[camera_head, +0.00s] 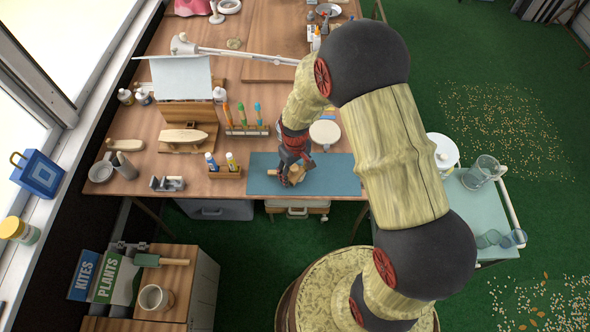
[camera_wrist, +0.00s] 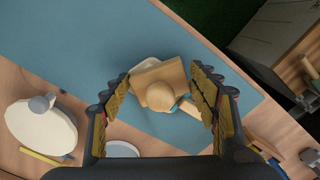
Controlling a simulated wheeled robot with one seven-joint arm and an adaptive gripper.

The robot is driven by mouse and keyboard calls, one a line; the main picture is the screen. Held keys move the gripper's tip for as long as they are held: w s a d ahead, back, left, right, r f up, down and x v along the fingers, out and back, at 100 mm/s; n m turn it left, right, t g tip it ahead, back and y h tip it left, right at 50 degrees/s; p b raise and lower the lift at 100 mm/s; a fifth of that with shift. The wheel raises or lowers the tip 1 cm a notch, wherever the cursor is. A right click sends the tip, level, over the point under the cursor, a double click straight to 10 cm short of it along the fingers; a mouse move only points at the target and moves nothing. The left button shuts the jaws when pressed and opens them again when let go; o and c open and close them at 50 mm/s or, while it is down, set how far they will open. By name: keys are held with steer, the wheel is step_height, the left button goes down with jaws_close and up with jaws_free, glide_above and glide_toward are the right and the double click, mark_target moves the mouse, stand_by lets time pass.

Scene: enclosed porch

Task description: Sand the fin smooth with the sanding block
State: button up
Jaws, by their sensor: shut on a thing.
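My gripper (camera_head: 290,174) is low over the blue-green mat (camera_head: 338,175) near the table's front edge. In the wrist view, my gripper (camera_wrist: 161,100) has its ridged fingers on both sides of a light wooden block with a round knob (camera_wrist: 160,96), which looks like the sanding block; the jaws are shut on it. A pale piece with some teal (camera_wrist: 144,101) shows partly beneath the block on the mat. It may be the fin, but the block and the fingers hide most of it, so I cannot tell whether they touch.
Left of the mat stand a small wooden holder (camera_head: 225,173) with bottles, a metal tool (camera_head: 167,183) and a rack of colored-handled tools (camera_head: 247,130). A round pale lidded thing (camera_head: 325,132) stands behind the mat. The mat's right half is clear.

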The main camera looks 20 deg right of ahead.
steer(key=shift+w+d, duration=0.3)
steer(key=shift+w, duration=0.45)
steer(key=shift+w+d, duration=0.25)
steer(key=shift+w, duration=0.5)
steer(key=shift+s+a+p, duration=0.15)
steer(key=shift+s+a, duration=0.1)
steer(key=shift+s, duration=0.5)
steer(key=shift+s+a+p, duration=0.15)
steer(key=shift+s+a, duration=0.05)
steer(key=shift+s, duration=0.55)
steer(key=shift+w+d+f, duration=0.1)
steer(key=shift+w+d, duration=0.1)
steer(key=shift+w, duration=0.45)
steer(key=shift+w+d+f, duration=0.1)
steer(key=shift+w+d, duration=0.1)
steer(key=shift+w, duration=0.45)
steer(key=shift+s+a+r, duration=0.1)
steer(key=shift+s+a, duration=0.15)
steer(key=shift+s, duration=0.55)
steer(key=shift+s+a, duration=0.2)
steer(key=shift+s, duration=0.55)
steer(key=shift+w+d, duration=0.25)
steer(key=shift+w, duration=0.55)
steer(key=shift+w+d, duration=0.2)
steer(key=shift+w, duration=0.6)
steer(key=shift+r, duration=0.1)
steer(key=shift+r+p, duration=1.9)
steer(key=shift+r, duration=0.6)
